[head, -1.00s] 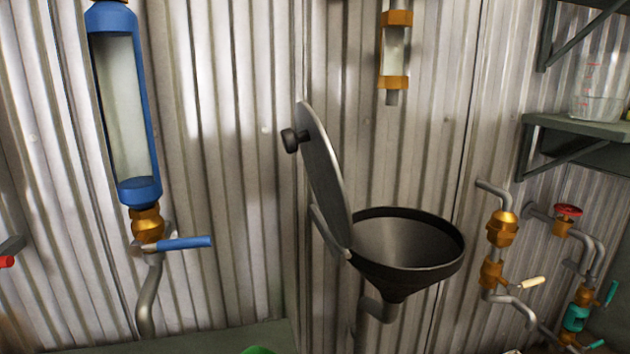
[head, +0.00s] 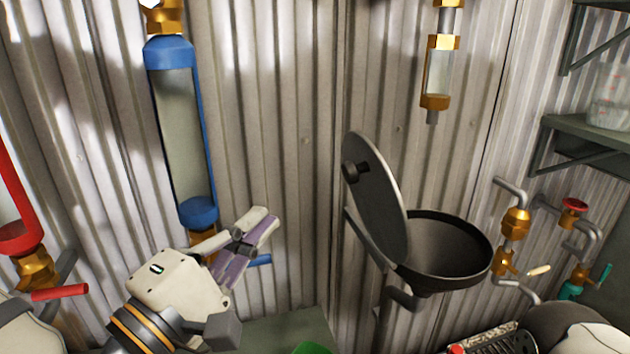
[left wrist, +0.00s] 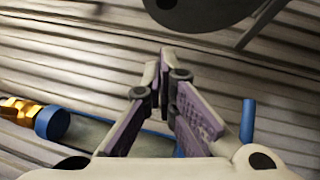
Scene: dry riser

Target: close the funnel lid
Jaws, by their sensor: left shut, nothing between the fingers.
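The dark grey funnel lid (head: 378,195) stands open, tilted up and leaning back to the left, with a dark round knob on its left face. It meets the left rim of the funnel (head: 450,250), whose round mouth is uncovered. My left gripper (head: 262,220) is shut and empty, left of the lid and apart from it, pointing up and right. In the left wrist view, the shut fingers (left wrist: 166,65) show in the middle and the lid (left wrist: 205,8) is cut off at the top edge.
A blue-framed sight glass (head: 185,130) is behind my left gripper, its blue handle (head: 260,260) partly hidden. A red handle (head: 60,292) is at far left. Brass valves (head: 515,222) and a shelf (head: 590,130) are at right. Corrugated wall stands close behind.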

